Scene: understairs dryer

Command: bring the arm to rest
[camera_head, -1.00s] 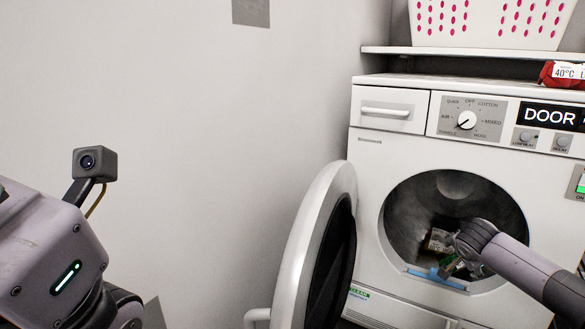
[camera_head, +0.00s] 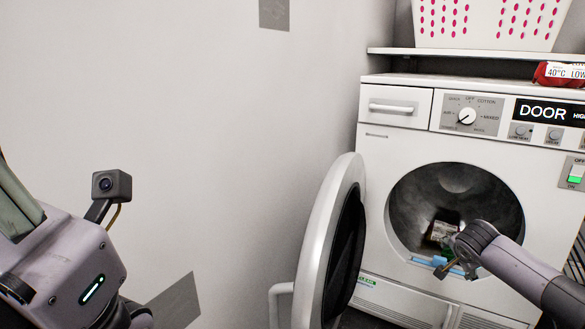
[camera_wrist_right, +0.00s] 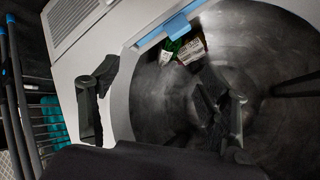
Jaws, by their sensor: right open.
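My right gripper (camera_head: 452,268) is open and empty at the lower edge of the dryer's round opening. In the right wrist view its two dark fingers stand wide apart (camera_wrist_right: 152,105), one in front of the white rim and one in front of the drum. A pale labelled item (camera_head: 440,231) and a green item lie inside the drum; in the wrist view the labelled item (camera_wrist_right: 191,51) lies beside the green one (camera_wrist_right: 171,50), apart from the fingers. My left arm is at the left of the head view; its gripper is not visible.
The white dryer (camera_head: 400,302) has its round door (camera_head: 318,240) swung open to the left. A blue piece (camera_head: 424,262) sits on the opening's lower rim. A shelf above holds a white basket (camera_head: 485,38). A dark rack (camera_wrist_right: 22,110) stands at the wrist view's left.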

